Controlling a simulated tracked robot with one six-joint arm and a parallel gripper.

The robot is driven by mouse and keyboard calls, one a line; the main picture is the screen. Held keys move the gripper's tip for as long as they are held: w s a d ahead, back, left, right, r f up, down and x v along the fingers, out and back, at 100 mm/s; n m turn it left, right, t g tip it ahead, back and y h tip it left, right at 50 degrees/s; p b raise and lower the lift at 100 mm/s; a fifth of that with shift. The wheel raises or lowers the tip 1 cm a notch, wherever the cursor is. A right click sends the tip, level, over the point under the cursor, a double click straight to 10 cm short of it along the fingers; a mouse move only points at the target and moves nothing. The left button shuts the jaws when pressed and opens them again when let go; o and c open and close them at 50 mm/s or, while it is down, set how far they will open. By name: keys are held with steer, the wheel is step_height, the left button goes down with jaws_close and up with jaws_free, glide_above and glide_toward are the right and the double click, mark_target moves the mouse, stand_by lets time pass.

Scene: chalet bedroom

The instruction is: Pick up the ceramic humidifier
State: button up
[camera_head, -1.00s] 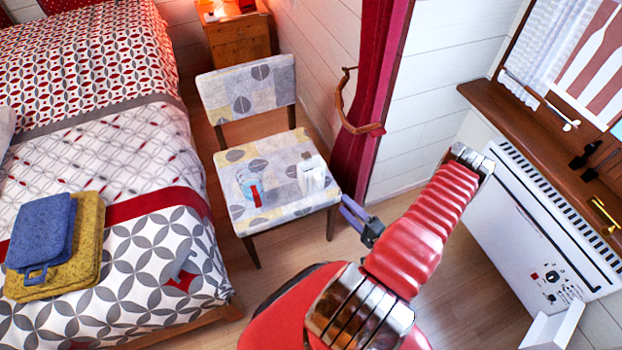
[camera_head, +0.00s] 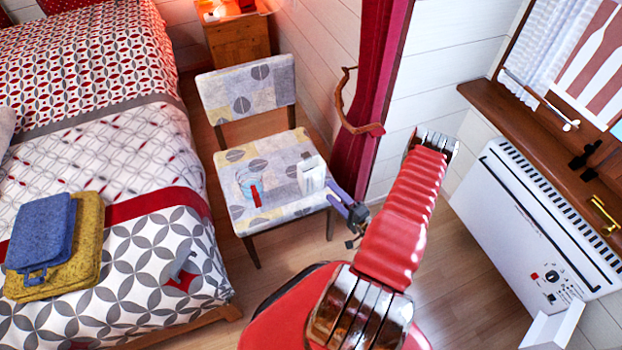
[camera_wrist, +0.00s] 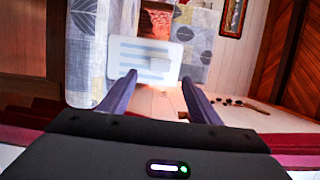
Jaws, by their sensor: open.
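A small white upright object, which looks like the ceramic humidifier, stands on the chair seat near its right edge in the head view (camera_head: 312,175). In the wrist view it is a pale, striped, rounded block (camera_wrist: 135,52) just beyond the fingertips. My gripper (camera_head: 337,202) is at the right edge of the seat, close to the white object. In the wrist view my gripper (camera_wrist: 158,78) is open, its two purple fingers apart with nothing between them. The fingers point at the white object; I cannot tell whether they touch it.
The patterned chair (camera_head: 245,158) also holds a clear bluish item with a red part (camera_head: 250,187), left of the white object. A bed (camera_head: 120,190) with folded towels (camera_head: 45,235) is left. A red curtain (camera_head: 375,95) and white wall are close behind the gripper. A white heater (camera_head: 535,225) stands right.

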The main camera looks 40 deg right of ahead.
mark_target(321, 183)
steer(key=shift+w, duration=0.8)
steer(key=shift+w, duration=2.6)
steer(key=shift+c, duration=0.4)
steer(key=shift+f, duration=0.1)
jaws_close()
